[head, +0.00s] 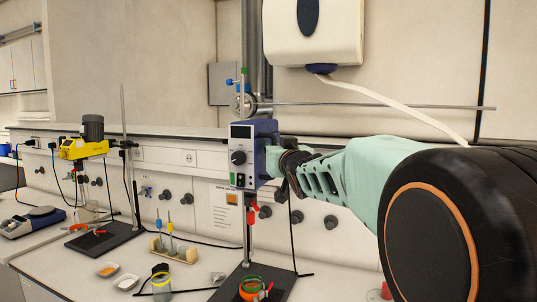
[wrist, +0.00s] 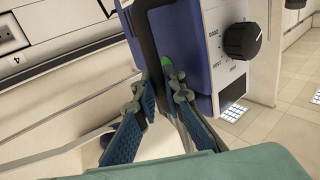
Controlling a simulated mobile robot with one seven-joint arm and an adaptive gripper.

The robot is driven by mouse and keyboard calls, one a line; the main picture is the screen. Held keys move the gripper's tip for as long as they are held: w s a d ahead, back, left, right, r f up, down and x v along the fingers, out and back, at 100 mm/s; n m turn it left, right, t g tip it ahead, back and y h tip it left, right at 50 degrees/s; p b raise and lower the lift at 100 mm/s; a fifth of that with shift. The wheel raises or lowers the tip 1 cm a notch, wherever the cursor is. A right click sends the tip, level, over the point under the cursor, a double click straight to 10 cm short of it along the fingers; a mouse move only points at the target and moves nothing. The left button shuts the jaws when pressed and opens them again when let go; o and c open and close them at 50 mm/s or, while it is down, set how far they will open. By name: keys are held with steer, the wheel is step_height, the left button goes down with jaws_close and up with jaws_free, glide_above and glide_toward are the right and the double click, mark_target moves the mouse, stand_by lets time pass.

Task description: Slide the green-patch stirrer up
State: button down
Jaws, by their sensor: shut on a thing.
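The stirrer (head: 254,153) with the green patch is a blue and white box with a dark knob, held on an upright rod in the head view. Its blue housing (wrist: 186,50) and white knob face fill the top of the wrist view. The green patch (wrist: 167,65) shows there on the housing edge, between the fingers. My gripper (head: 288,174) reaches in from the right at the stirrer's rear side. In the wrist view my gripper (wrist: 162,88) has its blue-padded fingers around the housing's edge, shut on it. The exact contact is partly hidden.
A yellow stirrer (head: 85,148) stands on its own stand at the left. Below the held stirrer are a red clamp (head: 253,215) and a jar (head: 250,289) on a black base. A yellow-rimmed beaker (head: 161,286) stands nearby. A long horizontal rod (head: 390,105) passes above my arm.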

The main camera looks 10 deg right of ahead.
steer(key=shift+r, duration=0.65)
steer(key=c, duration=2.3)
jaws_free()
steer(key=shift+f, duration=0.2)
steer(key=shift+f, duration=0.15)
